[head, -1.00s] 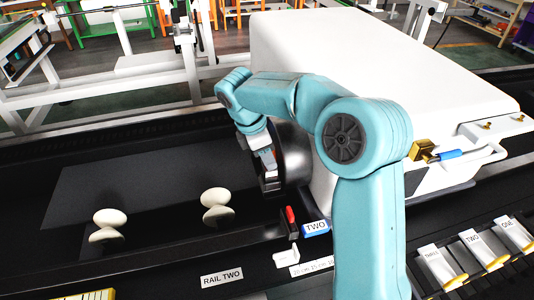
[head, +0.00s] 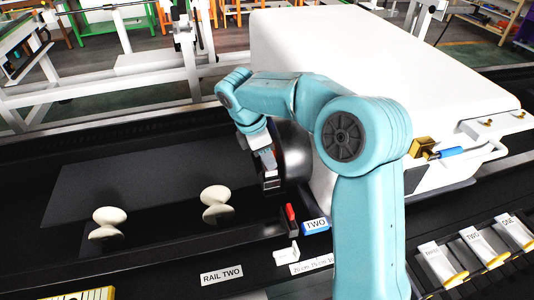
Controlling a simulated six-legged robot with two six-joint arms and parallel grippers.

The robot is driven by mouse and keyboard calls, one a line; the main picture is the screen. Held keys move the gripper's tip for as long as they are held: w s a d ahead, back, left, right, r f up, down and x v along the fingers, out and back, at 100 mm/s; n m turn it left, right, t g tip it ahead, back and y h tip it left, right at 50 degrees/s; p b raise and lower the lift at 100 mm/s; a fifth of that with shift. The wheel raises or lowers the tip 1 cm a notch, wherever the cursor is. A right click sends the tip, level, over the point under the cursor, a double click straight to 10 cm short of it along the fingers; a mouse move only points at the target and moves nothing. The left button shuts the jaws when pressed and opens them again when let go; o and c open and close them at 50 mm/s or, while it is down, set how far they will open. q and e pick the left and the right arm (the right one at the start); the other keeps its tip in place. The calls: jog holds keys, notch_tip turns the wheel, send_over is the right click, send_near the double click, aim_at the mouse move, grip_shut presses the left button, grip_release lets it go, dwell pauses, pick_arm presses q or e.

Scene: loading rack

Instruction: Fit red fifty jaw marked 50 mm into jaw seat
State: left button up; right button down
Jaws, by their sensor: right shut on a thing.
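My right gripper (head: 267,160) is at the end of the teal arm, left of the white machine body, beside its black round part (head: 294,155). It is shut on a small dark thing (head: 272,183), mostly hidden by the fingers; no 50 mm mark is readable. A small red piece (head: 291,212) on a dark block stands on the rail below the gripper, apart from it. I cannot tell whether it is the red fifty jaw. The jaw seat cannot be made out for certain. My left gripper is not in view.
The large white machine body (head: 370,60) blocks the right rear. Two white rounded knobs (head: 109,215) and (head: 215,195) stand on the dark bed at left. White numbered blocks (head: 478,248) sit front right.

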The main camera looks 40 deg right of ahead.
jog(key=shift+f, duration=0.15)
jog(key=c, duration=0.6)
grip_release()
jog(key=shift+c, duration=0.2)
jog(key=p+v, duration=0.1)
jog(key=v, duration=1.5)
jog(key=shift+p, duration=0.4)
jog(key=shift+a, duration=0.1)
